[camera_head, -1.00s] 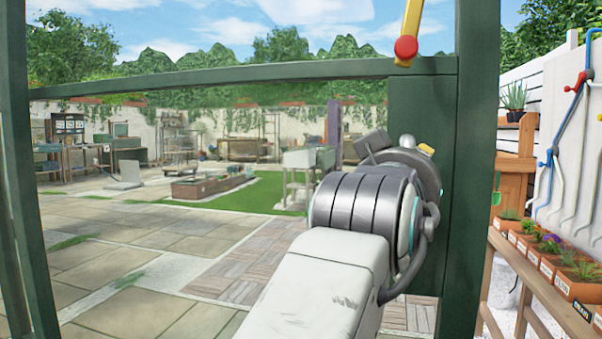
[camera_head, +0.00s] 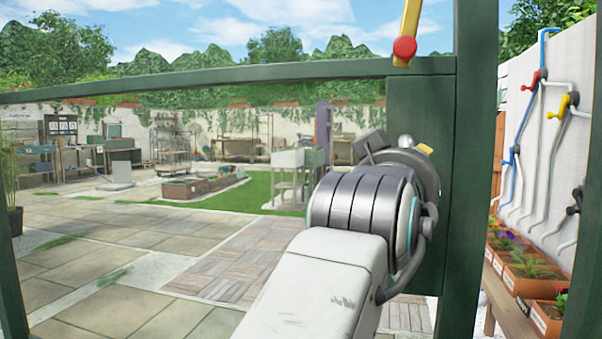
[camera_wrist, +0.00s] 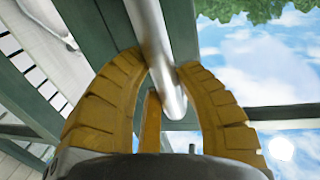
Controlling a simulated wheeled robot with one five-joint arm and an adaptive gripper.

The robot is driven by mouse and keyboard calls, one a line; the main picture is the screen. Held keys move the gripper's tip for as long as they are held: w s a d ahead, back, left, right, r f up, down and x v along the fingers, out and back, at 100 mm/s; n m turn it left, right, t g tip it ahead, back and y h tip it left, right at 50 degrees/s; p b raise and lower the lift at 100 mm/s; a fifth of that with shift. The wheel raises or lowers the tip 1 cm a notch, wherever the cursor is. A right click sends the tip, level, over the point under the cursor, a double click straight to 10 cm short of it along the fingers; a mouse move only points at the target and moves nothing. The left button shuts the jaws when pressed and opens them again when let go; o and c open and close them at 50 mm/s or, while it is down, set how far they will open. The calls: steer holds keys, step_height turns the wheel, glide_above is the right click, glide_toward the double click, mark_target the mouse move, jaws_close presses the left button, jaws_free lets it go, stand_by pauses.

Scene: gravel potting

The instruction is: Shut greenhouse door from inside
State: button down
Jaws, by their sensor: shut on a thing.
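The green door (camera_head: 475,150) has an upright stile right of centre and a long top rail running left. A wide green panel (camera_head: 418,108) joins the stile behind my arm. In the wrist view, my gripper (camera_wrist: 163,70) has its yellow fingers closed around a round silver bar (camera_wrist: 155,35), which appears to be the door's handle. Green frame members (camera_wrist: 90,25) lie behind it. In the head view my wrist hides the grip; only a small yellow part shows. A yellow lever (camera_head: 410,20) with a red ball end hangs at the top rail.
Through the frame lie open paving (camera_head: 110,250), a lawn (camera_head: 235,195) and a raised bed (camera_head: 200,186). At right, planter boxes (camera_head: 530,270) stand on a wooden bench, below a white wall (camera_head: 560,130) with coloured pipes.

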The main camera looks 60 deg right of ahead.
steer(key=shift+w+a, duration=0.1)
steer(key=shift+w, duration=0.2)
steer(key=c, duration=0.8)
jaws_free()
steer(key=shift+c, duration=0.2)
steer(key=shift+a, duration=0.1)
steer(key=s+a, duration=0.1)
steer(key=a, duration=1)
steer(key=shift+s+a, duration=0.25)
steer(key=shift+a, duration=0.15)
steer(key=shift+o, duration=0.2)
